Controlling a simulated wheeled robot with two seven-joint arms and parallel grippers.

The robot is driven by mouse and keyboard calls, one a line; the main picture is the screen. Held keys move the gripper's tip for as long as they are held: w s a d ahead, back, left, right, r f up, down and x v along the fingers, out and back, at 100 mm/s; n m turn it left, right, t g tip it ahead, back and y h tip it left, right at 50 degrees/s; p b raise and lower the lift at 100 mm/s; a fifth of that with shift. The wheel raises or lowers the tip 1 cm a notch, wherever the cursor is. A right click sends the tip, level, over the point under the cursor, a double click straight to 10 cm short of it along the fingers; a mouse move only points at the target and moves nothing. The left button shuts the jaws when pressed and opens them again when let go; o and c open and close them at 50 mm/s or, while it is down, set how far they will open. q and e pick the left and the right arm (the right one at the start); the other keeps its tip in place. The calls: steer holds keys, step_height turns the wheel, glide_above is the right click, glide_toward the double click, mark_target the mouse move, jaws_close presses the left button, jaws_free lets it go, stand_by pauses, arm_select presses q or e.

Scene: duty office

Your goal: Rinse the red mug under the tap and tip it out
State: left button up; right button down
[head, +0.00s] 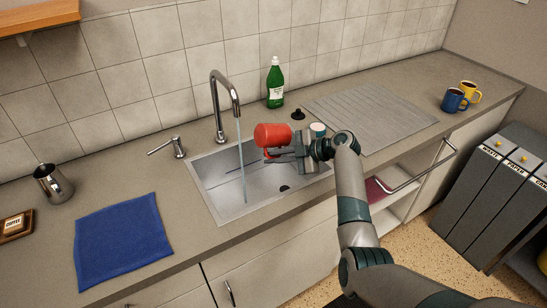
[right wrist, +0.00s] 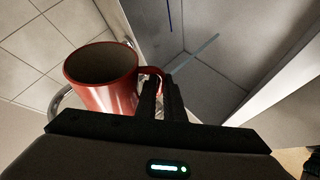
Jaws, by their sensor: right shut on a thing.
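The red mug (head: 272,134) is tipped on its side in the air above the right part of the sink (head: 209,195). My right gripper (head: 272,156) is shut on its handle, which hangs below the body in the head view. In the right wrist view the mug's open mouth (right wrist: 103,63) shows, and my right gripper's fingers (right wrist: 162,92) grip the handle. The inside looks empty as far as it shows. The tap (head: 224,92) is running. Its water stream (head: 241,160) falls into the sink, left of the mug and apart from it. My left gripper is out of view.
A green bottle (head: 275,85) and a black stopper (head: 297,114) stand behind the sink. A small white-topped thing (head: 317,128) is by my gripper. The ribbed drainer (head: 385,112) is clear; two mugs (head: 454,100) stand beyond.

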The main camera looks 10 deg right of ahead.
steer(key=shift+r, duration=0.2)
steer(key=s+d+r+m+t+h+b, duration=0.1)
steer(key=s+d+r+m+t+h, duration=0.2)
steer(key=s+r+m+h, duration=0.2)
steer(key=s+d+r+m+t+h+b, duration=0.2)
steer(key=s+r+m+h, duration=0.3)
steer(key=s+r, duration=0.6)
step_height(320, 180, up, 6)
steer(key=shift+d+f+m+t+h, duration=0.1)
steer(key=shift+d+m+t+h, duration=0.3)
steer(key=shift+d+m+t, duration=0.35)
